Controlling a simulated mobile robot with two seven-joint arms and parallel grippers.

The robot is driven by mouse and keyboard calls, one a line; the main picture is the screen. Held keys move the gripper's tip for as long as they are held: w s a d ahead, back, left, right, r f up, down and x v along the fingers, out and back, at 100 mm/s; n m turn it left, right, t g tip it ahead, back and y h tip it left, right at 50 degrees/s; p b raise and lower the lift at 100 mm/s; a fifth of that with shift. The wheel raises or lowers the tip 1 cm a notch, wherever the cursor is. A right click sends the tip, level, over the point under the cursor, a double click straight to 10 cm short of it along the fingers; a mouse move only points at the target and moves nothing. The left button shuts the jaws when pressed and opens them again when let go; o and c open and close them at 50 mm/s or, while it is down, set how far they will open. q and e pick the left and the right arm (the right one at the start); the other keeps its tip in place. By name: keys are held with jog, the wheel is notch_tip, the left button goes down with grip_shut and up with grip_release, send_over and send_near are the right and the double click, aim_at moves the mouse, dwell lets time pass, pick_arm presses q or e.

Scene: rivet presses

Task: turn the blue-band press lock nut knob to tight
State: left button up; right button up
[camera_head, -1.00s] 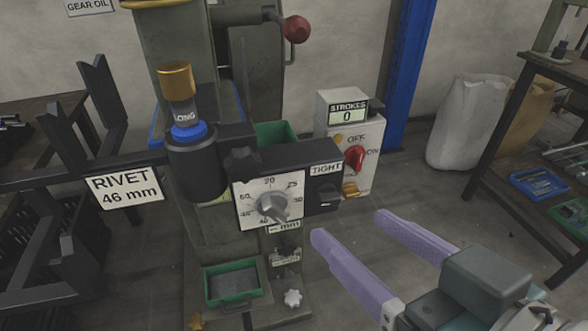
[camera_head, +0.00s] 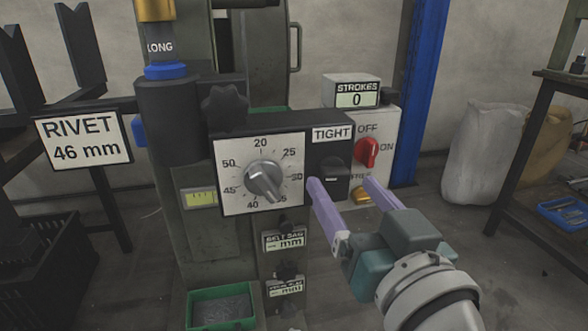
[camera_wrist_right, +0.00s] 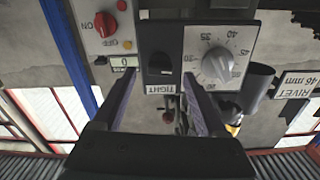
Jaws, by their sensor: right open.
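The blue-band press carries a blue ring (camera_head: 166,71) under a part marked LONG. On its front, a black lock nut knob (camera_head: 334,168) sits on a dark panel below the TIGHT label (camera_head: 332,133). The knob's pointing direction is too dark to tell. My right gripper (camera_head: 341,184) is open, its purple fingers aimed at the knob from below right. In the right wrist view the knob (camera_wrist_right: 160,62) lies between and beyond the fingertips (camera_wrist_right: 160,78), with nothing gripped. Contact is not visible. My left gripper is out of view.
The white dial (camera_head: 262,180) with its grey pointer knob is close left of my fingers. The STROKES box with a red switch (camera_head: 367,152) stands close right. A black star knob (camera_head: 225,107) is above the dial. A RIVET 46 mm sign (camera_head: 84,139) hangs at left.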

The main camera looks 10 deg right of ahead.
jog(key=shift+w, duration=1)
jog(key=shift+c, duration=0.3)
grip_shut()
